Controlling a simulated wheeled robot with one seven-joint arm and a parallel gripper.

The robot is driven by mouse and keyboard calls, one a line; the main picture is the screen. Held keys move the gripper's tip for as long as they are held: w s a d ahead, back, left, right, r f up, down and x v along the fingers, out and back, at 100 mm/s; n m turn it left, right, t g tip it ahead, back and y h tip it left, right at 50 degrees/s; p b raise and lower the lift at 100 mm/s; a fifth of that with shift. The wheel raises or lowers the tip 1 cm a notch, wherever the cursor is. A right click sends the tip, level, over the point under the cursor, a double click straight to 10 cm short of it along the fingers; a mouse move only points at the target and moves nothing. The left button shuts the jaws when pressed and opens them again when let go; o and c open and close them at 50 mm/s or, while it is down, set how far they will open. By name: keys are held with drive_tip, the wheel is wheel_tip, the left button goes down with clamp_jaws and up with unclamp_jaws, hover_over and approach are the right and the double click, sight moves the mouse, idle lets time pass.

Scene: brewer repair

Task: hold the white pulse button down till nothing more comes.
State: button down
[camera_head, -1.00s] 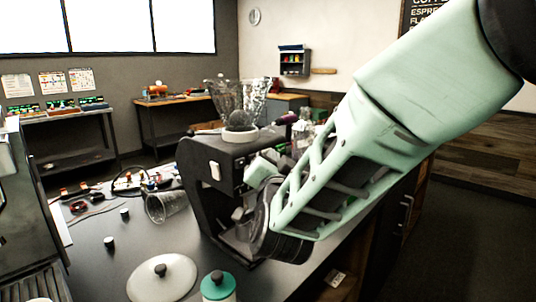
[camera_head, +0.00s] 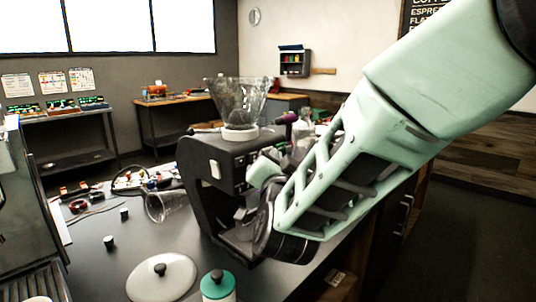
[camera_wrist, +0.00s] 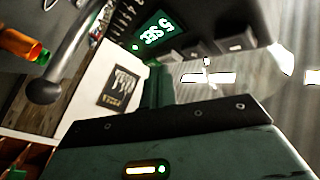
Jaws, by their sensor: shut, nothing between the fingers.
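The black grinder (camera_head: 212,205) stands on the dark counter, with a clear hopper (camera_head: 237,105) on top that looks empty. A white rectangular button or switch (camera_head: 215,169) is on its side facing the head camera; I cannot tell if it is the pulse button. My gripper (camera_head: 262,168) is at the grinder's front panel, its shut fingers empty. What the fingertips touch is hidden, so a press cannot be confirmed.
A clear cup (camera_head: 165,205) lies on its side left of the grinder, with cables and small parts behind it. A white lid (camera_head: 162,277) and a teal-topped jar (camera_head: 217,287) are in front. Another machine (camera_head: 28,215) stands at the left edge.

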drive_tip(key=shift+s+d, duration=0.3)
drive_tip(key=shift+d, duration=0.05)
drive_tip(key=shift+s+d+b, duration=0.55)
drive_tip(key=shift+s+d, duration=0.25)
drive_tip(key=shift+d, duration=0.2)
drive_tip(key=shift+s+d+b, duration=0.55)
drive_tip(key=shift+s+d, duration=0.2)
drive_tip(key=shift+d, duration=0.2)
drive_tip(key=s+f+n+g+y, duration=0.4)
drive_tip(key=s+f+n+g, duration=0.5)
drive_tip(key=s+f+g, duration=0.35)
drive_tip(key=s+d+f+n+g+h, duration=0.1)
drive_tip(key=s+d+n+g+h, duration=0.1)
drive_tip(key=s+d, duration=0.4)
drive_tip(key=s+d+f+n+g+h, duration=0.2)
drive_tip(key=s+d+g, duration=0.3)
drive_tip(key=s, duration=0.5)
drive_tip(key=shift+d+f+n+h, duration=0.25)
drive_tip(key=shift+d+n+h, duration=0.05)
drive_tip(key=shift+d+h, duration=0.65)
